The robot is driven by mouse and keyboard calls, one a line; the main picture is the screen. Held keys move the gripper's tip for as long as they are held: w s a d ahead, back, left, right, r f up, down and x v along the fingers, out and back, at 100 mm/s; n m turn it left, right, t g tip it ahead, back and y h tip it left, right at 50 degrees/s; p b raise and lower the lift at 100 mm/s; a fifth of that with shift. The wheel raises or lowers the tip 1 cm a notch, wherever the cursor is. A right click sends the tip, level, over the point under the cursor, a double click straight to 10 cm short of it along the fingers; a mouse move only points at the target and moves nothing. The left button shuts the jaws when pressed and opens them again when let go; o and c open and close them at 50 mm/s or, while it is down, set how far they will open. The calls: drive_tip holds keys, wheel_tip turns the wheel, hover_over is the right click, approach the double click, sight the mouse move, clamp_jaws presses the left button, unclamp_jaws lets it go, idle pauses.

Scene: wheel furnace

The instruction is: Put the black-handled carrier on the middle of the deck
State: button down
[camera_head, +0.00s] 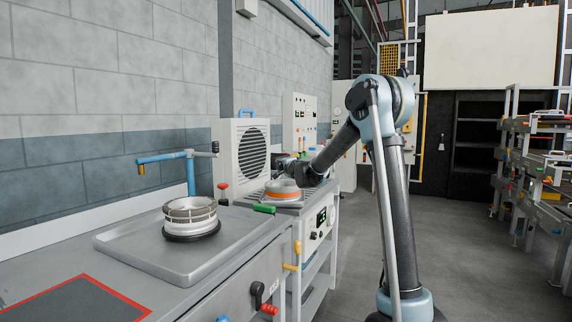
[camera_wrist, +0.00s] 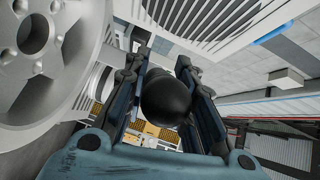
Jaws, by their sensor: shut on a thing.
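My gripper (camera_wrist: 178,95) is shut on a rounded black handle (camera_wrist: 166,98), which sits between its two fingers in the wrist view. A pale spoked wheel (camera_wrist: 35,45) fills the left of that view, close beside the fingers. In the head view my gripper (camera_head: 292,170) is at the far unit, just above and behind a round grey carrier with an orange band (camera_head: 282,190). The carrier is at or over the slatted deck (camera_head: 312,195); I cannot tell whether it touches. The handle's joint to it is hidden.
A silver wheel on a black base (camera_head: 190,218) stands on the grey tray (camera_head: 125,245) of the near bench. A blue tap (camera_head: 190,170) rises behind it. A green handle (camera_head: 264,208) projects near the deck. A white fan cabinet (camera_head: 227,150) stands behind. Open floor lies right.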

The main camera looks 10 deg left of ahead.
drive_tip(key=shift+f, duration=0.4)
drive_tip(key=c, duration=1.3)
unclamp_jaws()
drive_tip(key=shift+f, duration=0.1)
drive_tip(key=shift+c, duration=0.2)
drive_tip(key=shift+s+d, duration=0.1)
drive_tip(key=v, duration=1.2)
